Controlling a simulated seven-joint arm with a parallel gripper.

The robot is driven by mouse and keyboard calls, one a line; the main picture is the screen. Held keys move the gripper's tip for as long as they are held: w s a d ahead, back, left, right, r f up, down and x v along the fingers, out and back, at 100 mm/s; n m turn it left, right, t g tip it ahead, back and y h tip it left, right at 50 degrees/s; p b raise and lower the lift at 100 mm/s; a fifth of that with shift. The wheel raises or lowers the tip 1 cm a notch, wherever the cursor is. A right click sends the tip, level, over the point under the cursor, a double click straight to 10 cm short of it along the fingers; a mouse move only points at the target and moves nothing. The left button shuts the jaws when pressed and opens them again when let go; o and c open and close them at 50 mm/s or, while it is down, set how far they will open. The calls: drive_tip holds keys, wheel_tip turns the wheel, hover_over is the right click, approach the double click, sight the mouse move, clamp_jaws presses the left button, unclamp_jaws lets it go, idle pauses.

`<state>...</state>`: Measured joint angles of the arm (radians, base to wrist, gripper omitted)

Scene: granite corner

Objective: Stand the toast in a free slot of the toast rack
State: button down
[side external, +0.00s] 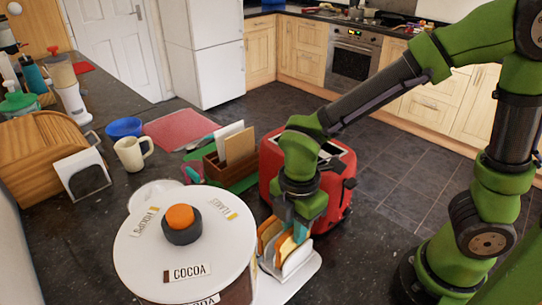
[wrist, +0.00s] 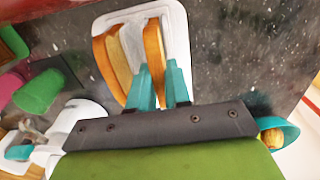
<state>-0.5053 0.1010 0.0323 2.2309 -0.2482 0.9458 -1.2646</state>
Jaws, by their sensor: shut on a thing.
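My gripper (side external: 301,232) points down with its teal fingers over the white toast rack (side external: 297,262). It is shut on a slice of toast (wrist: 153,48), which shows brown crust between and beyond the fingertips (wrist: 162,88) in the wrist view. The held slice is upright, within the rack's outline, to the right of other toast (wrist: 112,65) standing in the rack. That other toast also shows at the rack's left in the side view (side external: 266,236). The fingers and rack walls hide the held slice's lower edge, so I cannot tell whether it touches the rack floor.
A red toaster (side external: 345,190) stands right behind my gripper. A large white-lidded cocoa canister (side external: 185,245) stands close on the left. A wooden holder with cards (side external: 213,168), a mug (side external: 132,152) and a blue bowl (side external: 124,127) are farther back. Dark counter is bare right of the rack.

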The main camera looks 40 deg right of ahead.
drive_tip(key=c, duration=1)
unclamp_jaws()
drive_tip(key=shift+r, duration=4.05)
